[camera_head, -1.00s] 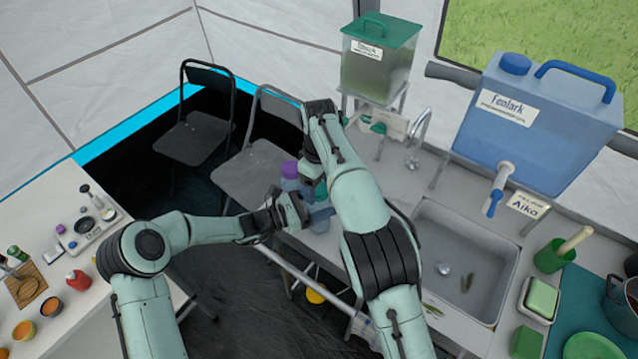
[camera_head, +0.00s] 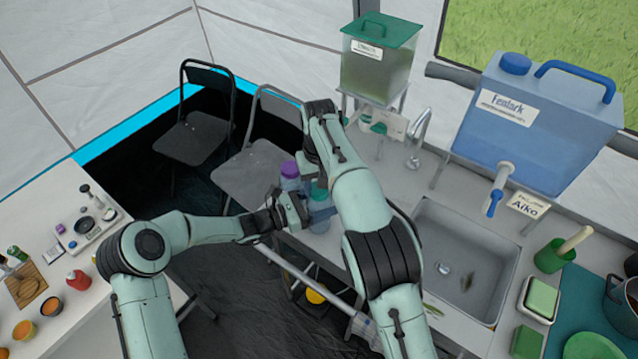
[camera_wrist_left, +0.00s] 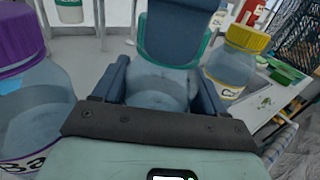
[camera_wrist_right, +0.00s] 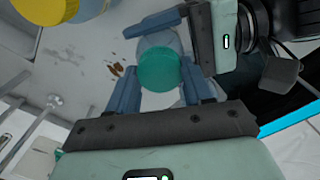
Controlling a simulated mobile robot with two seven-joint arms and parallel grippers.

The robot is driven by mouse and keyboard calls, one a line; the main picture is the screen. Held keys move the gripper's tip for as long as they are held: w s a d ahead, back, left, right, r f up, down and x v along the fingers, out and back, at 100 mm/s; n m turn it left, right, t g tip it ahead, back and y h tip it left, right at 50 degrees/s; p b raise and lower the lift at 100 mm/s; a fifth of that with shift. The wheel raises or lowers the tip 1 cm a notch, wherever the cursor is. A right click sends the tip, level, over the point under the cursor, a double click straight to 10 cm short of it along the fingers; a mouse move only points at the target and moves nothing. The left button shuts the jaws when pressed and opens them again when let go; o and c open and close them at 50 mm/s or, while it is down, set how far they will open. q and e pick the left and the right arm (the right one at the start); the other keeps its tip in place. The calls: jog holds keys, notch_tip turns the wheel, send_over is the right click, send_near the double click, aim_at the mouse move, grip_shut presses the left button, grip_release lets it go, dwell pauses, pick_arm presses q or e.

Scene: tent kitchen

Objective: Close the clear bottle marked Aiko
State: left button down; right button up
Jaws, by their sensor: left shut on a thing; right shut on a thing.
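A clear bottle (camera_head: 320,214) with a teal cap (camera_head: 318,191) stands upright at the counter's left end. My left gripper (camera_wrist_left: 160,88) is shut around its body from the side. In the right wrist view the teal cap (camera_wrist_right: 160,69) sits over the bottle, between the fingers of my right gripper (camera_wrist_right: 162,92), which is shut on it from above. A right finger hides part of the bottle in the left wrist view. I cannot read this bottle's label or tell how tightly the cap sits.
A purple-capped bottle (camera_wrist_left: 30,105) stands close on one side of the held bottle, and a yellow-capped bottle (camera_wrist_left: 232,65) on the other. The sink (camera_head: 465,250), blue Fenlark tank (camera_head: 540,125) and green-lidded tank (camera_head: 378,70) lie to the right and behind.

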jog(key=m, duration=0.6)
jog(key=shift+m, duration=0.4)
jog(key=m, duration=0.6)
jog(key=shift+m, duration=0.4)
jog(key=o, duration=1.2)
jog(key=shift+o, duration=0.2)
jog(key=shift+r, duration=3.75)
